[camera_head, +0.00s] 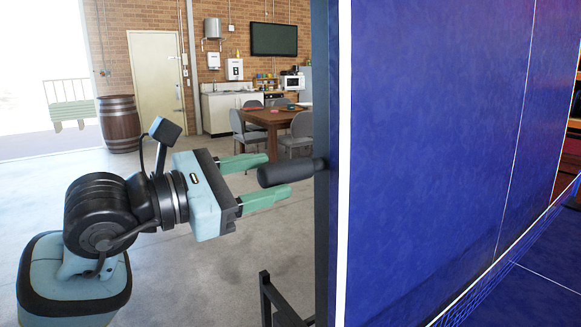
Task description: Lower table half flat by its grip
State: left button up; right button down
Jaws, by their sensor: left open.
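The blue table half (430,120) stands upright and fills the right part of the head view, with a white line along its near edge and a dark frame beside it. Its black grip (300,172) sticks out to the left from the frame. My left gripper (277,174) is open, with its two green fingers pointing right, one above and one below the free end of the grip. I cannot tell whether either finger touches it. My right gripper is out of view.
A net (500,265) runs along the foot of the upright half, and a flat blue surface (550,270) lies beyond it. A dark metal leg frame (267,298) stands low in front. A barrel (119,124) and a wooden table (270,118) with chairs are farther back. Concrete floor between is clear.

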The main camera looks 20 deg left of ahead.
aim_at(290, 169)
pick_arm(q)
jog(key=shift+p+x, duration=0.35)
jog(key=shift+x, duration=2.2)
jog(key=shift+r, duration=0.1)
grip_shut()
